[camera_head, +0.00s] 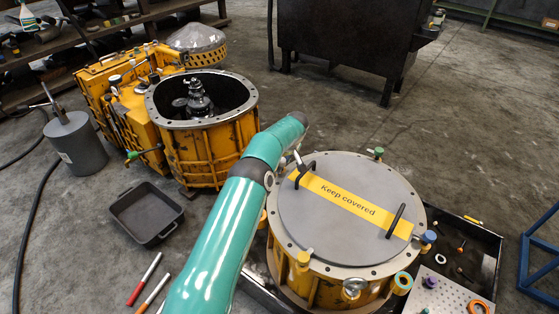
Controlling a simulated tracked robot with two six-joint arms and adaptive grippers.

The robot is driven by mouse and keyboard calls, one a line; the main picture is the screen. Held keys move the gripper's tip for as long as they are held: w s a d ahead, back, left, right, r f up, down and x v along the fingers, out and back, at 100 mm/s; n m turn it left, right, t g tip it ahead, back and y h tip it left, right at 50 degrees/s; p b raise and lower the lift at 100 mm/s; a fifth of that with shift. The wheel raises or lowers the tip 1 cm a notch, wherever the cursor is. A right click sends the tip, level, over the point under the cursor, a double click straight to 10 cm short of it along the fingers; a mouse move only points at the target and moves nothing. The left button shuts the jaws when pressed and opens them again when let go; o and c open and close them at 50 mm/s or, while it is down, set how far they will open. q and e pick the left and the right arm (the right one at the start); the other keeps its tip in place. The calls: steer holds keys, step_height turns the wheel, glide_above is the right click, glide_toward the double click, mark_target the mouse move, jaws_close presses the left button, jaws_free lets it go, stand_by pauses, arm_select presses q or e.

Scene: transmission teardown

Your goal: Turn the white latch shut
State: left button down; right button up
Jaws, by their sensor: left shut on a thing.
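The drum cover (330,240) is a round grey lid with a yellow "Keep covered" strip and two black handles, seated on the yellow drum (330,290). A small pale lever, seemingly the white latch (298,159), shows at the drum's far left rim beside a lid handle. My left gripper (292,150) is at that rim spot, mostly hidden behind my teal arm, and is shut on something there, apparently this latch. How far the latch is turned cannot be seen. My right gripper is not in view.
Other rim fittings include a green one (378,152), a blue one (430,237) and a yellow one (304,258). A second yellow housing (205,160) stands open at the back left. An empty black tray (147,213) and two markers (146,281) lie on the floor.

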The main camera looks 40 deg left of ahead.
arm_select(q)
steer(key=shift+n, duration=0.5)
steer(key=shift+s, duration=0.1)
steer(key=c, duration=0.8)
jaws_free()
steer(key=shift+o, duration=0.2)
steer(key=shift+r, duration=0.1)
steer(key=v, duration=1.1)
steer(key=shift+d+r, duration=0.25)
steer(key=shift+r, duration=0.05)
steer(key=shift+c, duration=0.3)
